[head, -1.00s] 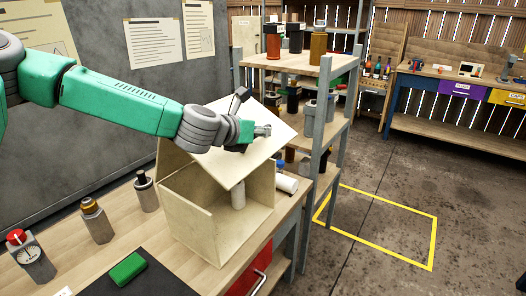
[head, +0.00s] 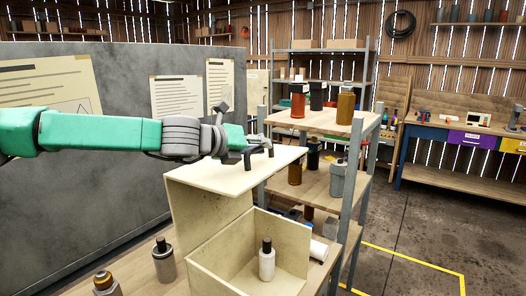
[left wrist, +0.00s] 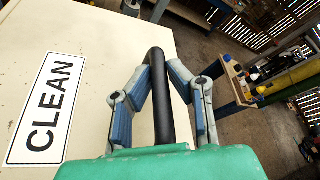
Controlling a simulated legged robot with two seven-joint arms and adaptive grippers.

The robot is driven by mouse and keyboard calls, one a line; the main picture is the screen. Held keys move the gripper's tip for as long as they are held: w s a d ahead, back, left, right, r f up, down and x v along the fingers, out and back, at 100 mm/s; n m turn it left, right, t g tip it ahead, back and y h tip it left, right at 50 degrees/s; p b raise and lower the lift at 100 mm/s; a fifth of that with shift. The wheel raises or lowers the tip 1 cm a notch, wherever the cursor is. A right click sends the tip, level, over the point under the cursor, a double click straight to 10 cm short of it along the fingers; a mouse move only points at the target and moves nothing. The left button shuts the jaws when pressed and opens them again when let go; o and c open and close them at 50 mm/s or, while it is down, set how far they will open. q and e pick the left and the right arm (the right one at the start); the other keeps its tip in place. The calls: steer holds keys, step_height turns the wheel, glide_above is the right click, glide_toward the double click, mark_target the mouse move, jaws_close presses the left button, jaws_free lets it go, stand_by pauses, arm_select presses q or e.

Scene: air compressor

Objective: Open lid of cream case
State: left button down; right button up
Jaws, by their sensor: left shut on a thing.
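The cream case (head: 206,263) stands on the wooden bench with its front open. A white bottle with a black cap (head: 267,263) stands inside it. Its lid (head: 215,176) is raised, a pale panel standing clear above the open compartment. My left gripper (head: 258,156) is at the lid's upper face. In the left wrist view, my left gripper (left wrist: 161,78) has its blue-padded fingers on either side of the lid's black handle (left wrist: 158,106), shut on it. A white "CLEAN" label (left wrist: 45,108) lies beside the handle. My right gripper is not in view.
Shelving (head: 352,170) with several canisters stands close behind and right of the lid. A grey wall panel (head: 80,190) with posted papers rises behind the arm. Small bottles (head: 163,260) stand on the bench left of the case. Open floor lies to the right.

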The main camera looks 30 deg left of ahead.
arm_select(q)
steer(key=shift+a+f, duration=0.15)
steer(key=shift+a, duration=0.1)
steer(key=c, duration=1.5)
jaws_free()
steer(key=shift+c, duration=0.2)
steer(key=shift+a, duration=0.1)
steer(key=v, duration=1.1)
steer(key=shift+a, duration=0.15)
steer(key=shift+s+a, duration=0.1)
steer(key=shift+s, duration=0.25)
